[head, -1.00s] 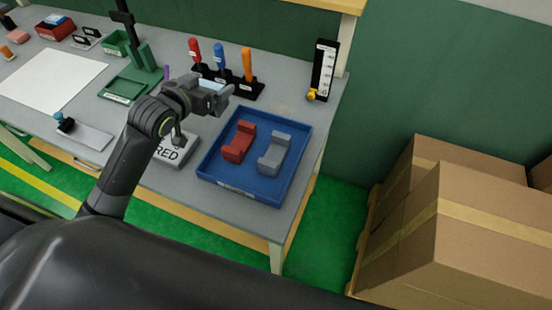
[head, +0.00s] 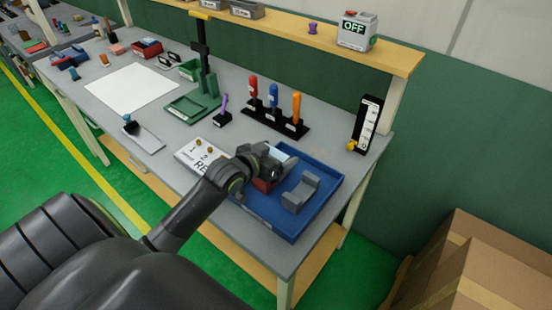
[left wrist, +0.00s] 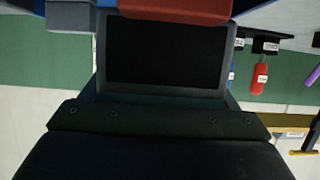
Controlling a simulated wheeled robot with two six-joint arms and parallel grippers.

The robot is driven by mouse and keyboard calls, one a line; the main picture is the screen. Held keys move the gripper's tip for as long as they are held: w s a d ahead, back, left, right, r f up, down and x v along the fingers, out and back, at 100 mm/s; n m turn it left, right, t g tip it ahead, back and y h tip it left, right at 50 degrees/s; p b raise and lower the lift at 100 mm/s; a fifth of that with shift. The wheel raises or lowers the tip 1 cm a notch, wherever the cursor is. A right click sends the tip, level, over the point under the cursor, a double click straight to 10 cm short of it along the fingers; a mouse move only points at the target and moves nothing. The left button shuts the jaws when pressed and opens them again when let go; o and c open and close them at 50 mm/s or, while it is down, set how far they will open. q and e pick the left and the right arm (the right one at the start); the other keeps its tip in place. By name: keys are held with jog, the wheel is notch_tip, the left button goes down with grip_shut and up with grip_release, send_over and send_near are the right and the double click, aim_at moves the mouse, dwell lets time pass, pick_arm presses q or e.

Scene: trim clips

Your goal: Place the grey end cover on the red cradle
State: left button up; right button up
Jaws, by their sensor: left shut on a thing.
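My left gripper (head: 270,163) is over the left part of the blue tray and shut on a pale grey piece, which I take for the grey end cover (head: 279,152). In the left wrist view, a dark panel with a grey rim (left wrist: 160,52) fills the middle; it seems to be the held piece. The red cradle (head: 262,184) is in the tray just below the gripper, mostly hidden by it. It also shows at the top of the left wrist view (left wrist: 178,9). Whether cover and cradle touch, I cannot tell. My right gripper is not in view.
A grey cradle (head: 300,191) sits in the blue tray (head: 268,216), right of the red one. A card marked RED (head: 190,153) lies left of the tray. A rack of screwdrivers (head: 274,122) and a gauge stand (head: 367,124) are behind. Cardboard boxes (head: 470,262) stand at right.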

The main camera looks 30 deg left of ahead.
pick_arm(q)
jog(key=shift+f, duration=0.9)
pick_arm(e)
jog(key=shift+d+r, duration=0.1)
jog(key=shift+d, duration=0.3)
pick_arm(q)
jog(key=shift+f, duration=0.15)
jog(key=o, duration=1.1)
jog(key=shift+c, duration=0.2)
jog(key=shift+s+r, duration=0.1)
jog(key=shift+r, duration=0.1)
jog(key=v, duration=1.1)
jog(key=shift+s+r, duration=0.15)
jog(key=shift+s, duration=0.25)
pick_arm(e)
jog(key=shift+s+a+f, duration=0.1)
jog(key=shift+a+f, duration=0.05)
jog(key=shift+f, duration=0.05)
